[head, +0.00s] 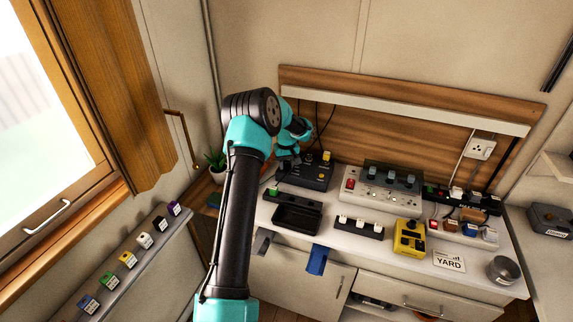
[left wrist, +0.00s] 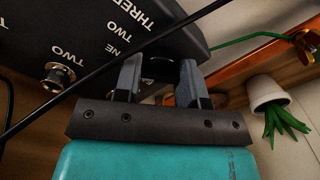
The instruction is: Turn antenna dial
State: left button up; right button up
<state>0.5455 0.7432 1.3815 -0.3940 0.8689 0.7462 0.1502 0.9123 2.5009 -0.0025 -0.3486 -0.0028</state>
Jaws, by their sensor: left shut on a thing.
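The black antenna box (head: 317,178) sits at the back left of the worktop, with a yellow part on top. In the left wrist view the box (left wrist: 95,22) shows white labels, among them ONE, TWO and THREE, and a metal connector (left wrist: 57,78). My left gripper (head: 289,160) is at the left end of this box. In the left wrist view my left gripper (left wrist: 160,80) has its two fingers on either side of a dark round dial (left wrist: 160,66) and is shut on it. The dial's pointer is hidden. My right gripper is not in view.
A grey switch panel (head: 383,190) stands right of the box. A black tray (head: 297,218) and a yellow device (head: 409,237) are nearer the front. A potted plant (left wrist: 268,93) and a thin black cable (left wrist: 110,68) are close to my left gripper.

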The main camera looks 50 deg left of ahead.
aim_at(286, 164)
pick_arm(q)
jog(key=n, duration=0.5)
jog(key=shift+n, duration=0.3)
jog(key=n, duration=0.5)
jog(key=shift+n, duration=0.3)
jog(key=o, duration=0.9)
notch_tip(286, 164, up, 17)
jog(key=shift+r, duration=0.2)
jog(key=shift+f, duration=0.1)
dwell(0.4)
